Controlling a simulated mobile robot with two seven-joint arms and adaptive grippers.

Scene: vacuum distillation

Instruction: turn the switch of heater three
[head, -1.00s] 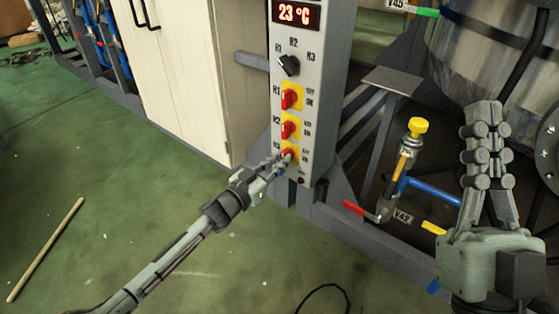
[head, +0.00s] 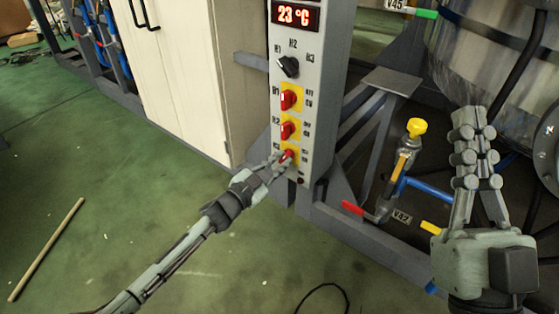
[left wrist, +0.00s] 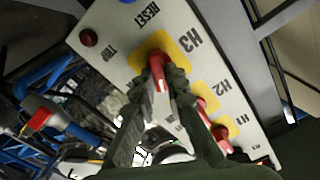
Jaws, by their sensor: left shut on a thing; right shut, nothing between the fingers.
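The heater three switch is a red knob (head: 287,156) on a yellow plate, the lowest of three on the grey control panel (head: 319,110). In the left wrist view the knob (left wrist: 157,66) sits on its yellow plate beside the label H3. My left gripper (head: 281,160) is shut on this knob, its fingers on either side; it also shows in the left wrist view (left wrist: 160,78). The fingers hide part of the knob. My right gripper (head: 473,115) is shut and empty at the right, pointing up, away from the panel.
Above are the H2 switch (head: 289,130), the H1 switch (head: 289,99), a black selector (head: 289,66) and a display (head: 296,16) reading 23 °C. A yellow-capped valve (head: 417,128) and a red-handled valve (head: 355,208) stand to the right. Green floor lies open at left.

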